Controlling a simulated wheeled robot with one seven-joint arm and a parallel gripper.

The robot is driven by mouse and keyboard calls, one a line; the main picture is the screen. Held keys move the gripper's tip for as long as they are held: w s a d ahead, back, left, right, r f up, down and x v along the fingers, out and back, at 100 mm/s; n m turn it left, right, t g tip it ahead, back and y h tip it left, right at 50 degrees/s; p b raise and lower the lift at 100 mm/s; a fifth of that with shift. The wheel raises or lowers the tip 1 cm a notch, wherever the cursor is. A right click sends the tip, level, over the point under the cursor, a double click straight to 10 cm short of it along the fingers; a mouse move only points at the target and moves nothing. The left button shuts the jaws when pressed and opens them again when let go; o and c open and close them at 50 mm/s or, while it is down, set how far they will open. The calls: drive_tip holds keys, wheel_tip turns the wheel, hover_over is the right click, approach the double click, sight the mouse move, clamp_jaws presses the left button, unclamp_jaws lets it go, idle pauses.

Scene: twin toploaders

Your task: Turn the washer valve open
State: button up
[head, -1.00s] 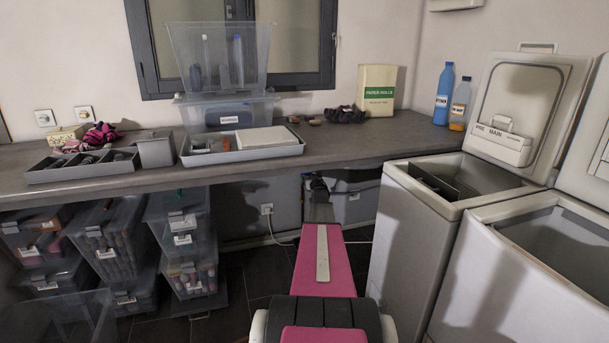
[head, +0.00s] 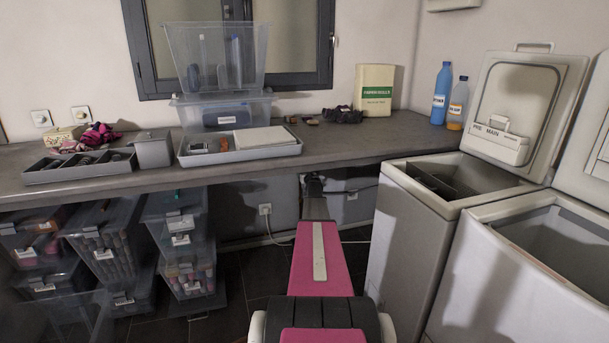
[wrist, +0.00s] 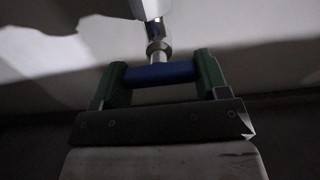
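The washer valve shows in the wrist view as a blue handle (wrist: 160,73) on a metal stem (wrist: 157,45) that runs up to a bright metal fitting. My gripper (wrist: 163,75) has its two green fingers wide apart, one at each end of the blue handle. The handle fills the gap between them; I cannot tell whether the fingers press on it. In the head view, the far end of my pink arm reaches under the counter, where the gripper (head: 314,184) is small and dark; the valve cannot be made out there.
The grey counter (head: 340,150) runs above my gripper. A wall socket (head: 265,209) with a white cable is to its left. Stacked clear bins (head: 180,240) stand further left. Two open toploaders, the nearer one (head: 520,270) and the farther one (head: 410,230), stand on the right.

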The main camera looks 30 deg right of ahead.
drive_tip(key=shift+n, duration=0.3)
drive_tip(key=n, duration=0.3)
drive_tip(key=shift+a+n, duration=0.15)
drive_tip(key=shift+n, duration=0.15)
drive_tip(key=n, duration=0.4)
drive_tip(key=shift+a+f+n, duration=0.1)
drive_tip(key=shift+n, duration=0.2)
drive_tip(key=n, duration=0.4)
drive_tip(key=shift+f, duration=0.1)
drive_tip(key=n, duration=0.5)
drive_tip(key=shift+a+f, duration=0.1)
drive_tip(key=shift+f, duration=0.05)
drive_tip(key=shift+n, duration=0.3)
drive_tip(key=o, duration=0.9)
drive_tip(key=shift+o, duration=0.2)
